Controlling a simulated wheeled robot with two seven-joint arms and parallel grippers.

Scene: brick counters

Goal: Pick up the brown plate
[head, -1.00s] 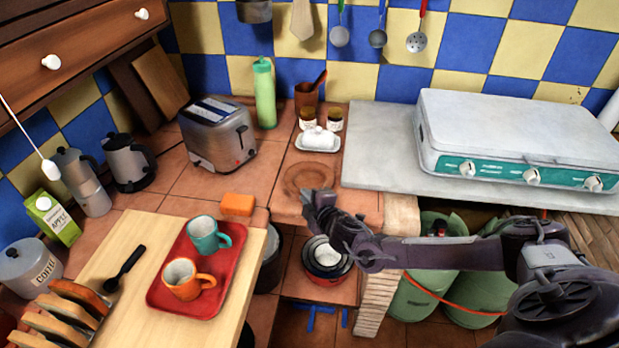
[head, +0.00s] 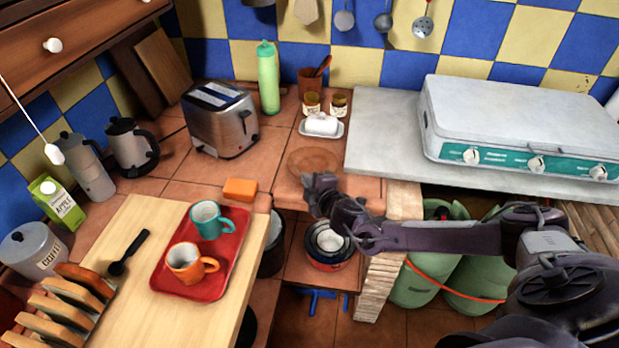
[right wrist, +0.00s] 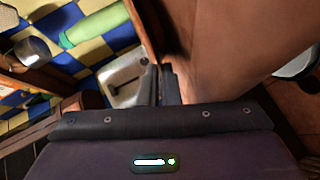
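The brown plate (head: 313,160) is a round, shallow dish lying near the front edge of the tiled counter, in the middle of the head view. My right gripper (head: 319,184) is at the plate's near rim and hides a little of it. In the right wrist view the fingers (right wrist: 159,85) are close together with only a narrow gap. A blurred brown surface lies beyond and beside them; whether the plate's rim is between them I cannot tell. My left gripper is not in view.
A butter dish (head: 321,128) stands behind the plate, with small jars behind it. A toaster (head: 222,120) stands to the left, and an orange block (head: 240,189) nearer. A white stove (head: 515,125) is at the right. Bowls (head: 328,245) sit on a lower shelf.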

